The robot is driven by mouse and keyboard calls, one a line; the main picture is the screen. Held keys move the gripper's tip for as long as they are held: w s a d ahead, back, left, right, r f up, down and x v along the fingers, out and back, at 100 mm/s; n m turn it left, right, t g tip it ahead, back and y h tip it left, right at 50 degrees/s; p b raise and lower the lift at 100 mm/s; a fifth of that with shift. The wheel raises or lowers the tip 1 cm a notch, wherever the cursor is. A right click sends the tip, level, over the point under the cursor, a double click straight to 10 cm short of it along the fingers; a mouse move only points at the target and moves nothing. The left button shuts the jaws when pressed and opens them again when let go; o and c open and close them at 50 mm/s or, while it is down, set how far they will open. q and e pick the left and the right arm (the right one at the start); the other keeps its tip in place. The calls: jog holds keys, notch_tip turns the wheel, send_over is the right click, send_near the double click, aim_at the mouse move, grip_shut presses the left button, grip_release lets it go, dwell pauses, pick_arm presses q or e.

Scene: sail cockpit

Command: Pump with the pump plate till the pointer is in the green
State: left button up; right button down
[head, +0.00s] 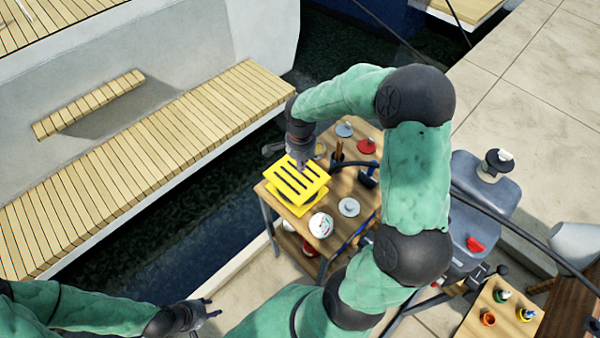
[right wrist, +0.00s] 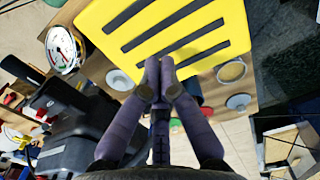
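The yellow pump plate (head: 297,181) with dark strips lies on the small wooden table; it fills the top of the right wrist view (right wrist: 165,38). My right gripper (head: 301,165) is over the plate, its fingertips together and empty in the right wrist view (right wrist: 158,66). They are at the plate's near edge; I cannot tell whether they touch. The round white gauge (head: 321,225) stands beside the plate and also shows in the right wrist view (right wrist: 64,48). Its face has red and green marks; the pointer's exact reading is too small to tell. My left gripper (head: 214,308) is open and empty, low on the left.
The wooden table (head: 335,240) also holds a red disc (head: 367,146), grey discs (head: 349,207) and dark tools. A grey outboard engine (head: 480,205) stands to the right. Slatted boat benches (head: 140,165) lie left, across dark water. A small board with coloured caps (head: 500,315) is at lower right.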

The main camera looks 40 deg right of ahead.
aim_at(300, 177)
notch_tip(300, 177, up, 5)
jog(key=shift+f+p, duration=0.1)
jog(key=shift+p, duration=0.25)
dwell(0.7)
